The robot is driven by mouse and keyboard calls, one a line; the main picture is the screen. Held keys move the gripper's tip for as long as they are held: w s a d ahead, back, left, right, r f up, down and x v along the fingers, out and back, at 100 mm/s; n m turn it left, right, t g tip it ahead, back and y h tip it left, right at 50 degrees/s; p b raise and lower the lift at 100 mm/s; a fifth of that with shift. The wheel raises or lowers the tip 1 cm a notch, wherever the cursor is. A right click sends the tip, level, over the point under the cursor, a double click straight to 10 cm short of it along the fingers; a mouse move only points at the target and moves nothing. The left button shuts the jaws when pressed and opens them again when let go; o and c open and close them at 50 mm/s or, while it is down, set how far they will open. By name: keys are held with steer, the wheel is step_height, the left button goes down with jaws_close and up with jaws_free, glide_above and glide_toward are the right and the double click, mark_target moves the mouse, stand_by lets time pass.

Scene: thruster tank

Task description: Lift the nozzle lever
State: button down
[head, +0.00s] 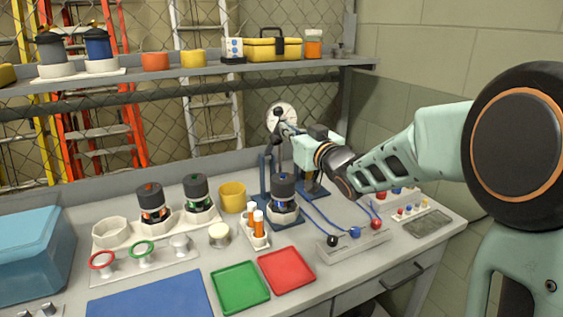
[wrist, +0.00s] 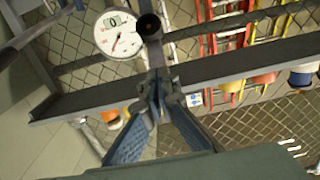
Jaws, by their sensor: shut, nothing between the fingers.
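The nozzle lever is a dark upright rod with a black ball knob (head: 278,113), standing on the blue-framed thruster stand (head: 265,175) at the back of the bench. In the wrist view, its knob (wrist: 149,26) shows just beyond the fingertips, with the rod running down toward them. My gripper (head: 287,129) reaches in from the right, its tips beside the lever just below the knob. The wrist view shows the fingers (wrist: 158,88) shut together at the tips. Whether they touch the rod I cannot tell. A white round gauge (head: 283,118) is behind the lever.
A dark-capped thruster (head: 284,190) stands in front of the stand. A yellow cup (head: 232,197) is to its left, and a control box (head: 353,243) with blue cables is to the front right. A shelf (head: 200,72) runs behind. Green (head: 240,287) and red (head: 286,270) trays lie in front.

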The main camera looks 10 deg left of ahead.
mark_target(279, 108)
steer(key=shift+w+a+r+p, duration=0.45)
steer(key=shift+w+a+r, duration=0.1)
steer(key=shift+w+r, duration=0.2)
steer(key=shift+w+a+r+p, duration=0.45)
steer(key=shift+w+a+r, duration=0.15)
steer(key=shift+w, duration=0.25)
steer(key=shift+w+a+r+p, duration=0.35)
steer(key=shift+w+a, duration=0.1)
steer(key=shift+w, duration=0.25)
steer(key=shift+w+a+r+p, duration=0.2)
steer(key=shift+w+a+r, duration=0.1)
steer(key=shift+w+a, duration=0.25)
steer(key=x, duration=0.2)
steer(key=p+x, duration=0.1)
steer(key=x, duration=0.1)
steer(key=shift+w+d+r, duration=0.1)
steer(key=shift+r, duration=0.2)
steer(key=b+v, duration=0.1)
steer(key=v, duration=0.6)
steer(key=shift+b, duration=0.4)
steer(key=shift+f, duration=0.1)
